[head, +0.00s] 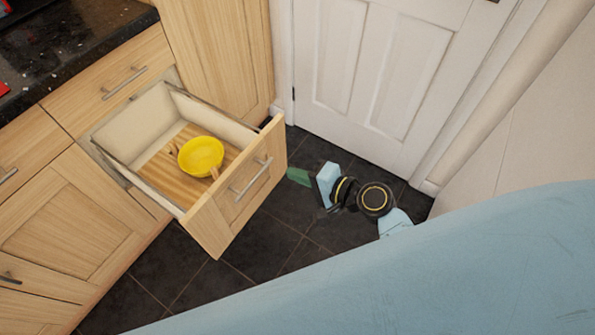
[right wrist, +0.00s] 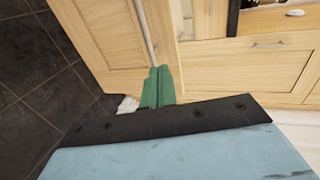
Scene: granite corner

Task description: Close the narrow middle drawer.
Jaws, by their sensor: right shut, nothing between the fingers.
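The narrow middle drawer (head: 226,204) is pulled far out from the light wood cabinet, with its front panel facing right. A metal bar handle (head: 250,175) runs along that front and also shows in the right wrist view (right wrist: 144,30). A yellow bowl (head: 201,155) sits inside the drawer. My right gripper (head: 298,176) is just right of the drawer front, its green fingers shut and empty. In the right wrist view the green fingers (right wrist: 157,88) overlap the handle's near end. I cannot tell whether they touch the front. My left gripper is out of view.
Closed drawers (head: 108,86) and cabinet doors (head: 63,220) surround the opening, under a dark granite counter (head: 70,40). A white panelled door (head: 375,70) stands behind my right arm. Dark floor tiles (head: 190,280) lie clear below the drawer.

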